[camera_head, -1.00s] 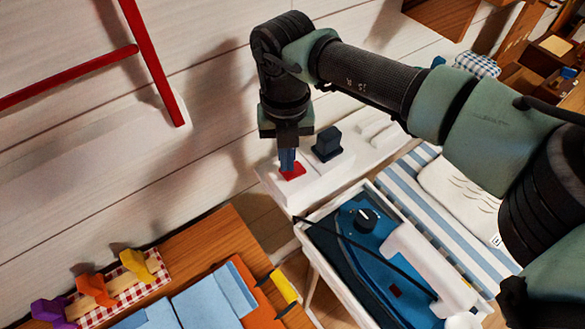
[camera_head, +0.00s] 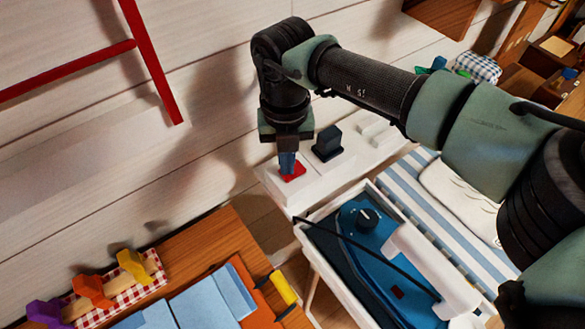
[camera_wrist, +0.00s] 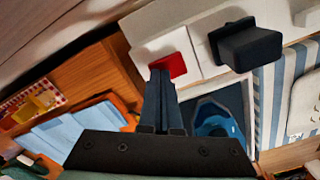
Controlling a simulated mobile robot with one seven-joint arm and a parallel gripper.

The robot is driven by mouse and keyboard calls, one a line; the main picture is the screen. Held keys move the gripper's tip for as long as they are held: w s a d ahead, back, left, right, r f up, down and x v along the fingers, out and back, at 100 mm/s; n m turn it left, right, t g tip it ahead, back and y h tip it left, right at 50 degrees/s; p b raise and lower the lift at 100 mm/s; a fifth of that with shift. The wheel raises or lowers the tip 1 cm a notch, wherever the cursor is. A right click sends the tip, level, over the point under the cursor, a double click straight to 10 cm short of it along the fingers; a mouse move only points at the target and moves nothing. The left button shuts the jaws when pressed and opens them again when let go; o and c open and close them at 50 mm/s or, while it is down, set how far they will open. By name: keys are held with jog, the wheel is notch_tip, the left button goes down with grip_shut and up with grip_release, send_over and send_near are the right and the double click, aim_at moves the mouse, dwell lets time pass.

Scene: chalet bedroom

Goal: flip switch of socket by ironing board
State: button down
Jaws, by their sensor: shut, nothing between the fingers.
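The socket strip (camera_head: 335,175) is white and lies beyond the ironing board end. It has a red rocker switch (camera_head: 292,171) on its near-left part, with a black plug (camera_head: 327,143) to its right. The red switch also shows in the wrist view (camera_wrist: 170,65), partly covered by my fingers. My gripper (camera_head: 287,164) is shut and empty, its fingers pointing down with the tips at the red switch. In the wrist view my gripper (camera_wrist: 160,78) has its tips at the switch's near-left edge; I cannot tell whether they press it. The ironing board (camera_head: 470,225) has blue and white stripes.
A blue and white iron (camera_head: 375,240) rests in a white tray (camera_head: 318,262) with a dark cord across it. A wooden surface (camera_head: 215,245) at the lower left holds folded blue cloths (camera_head: 200,305) and coloured clips. A red bar frame (camera_head: 150,65) is on the wall.

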jog(key=shift+r+p, duration=2.5)
jog(key=shift+r, duration=0.9)
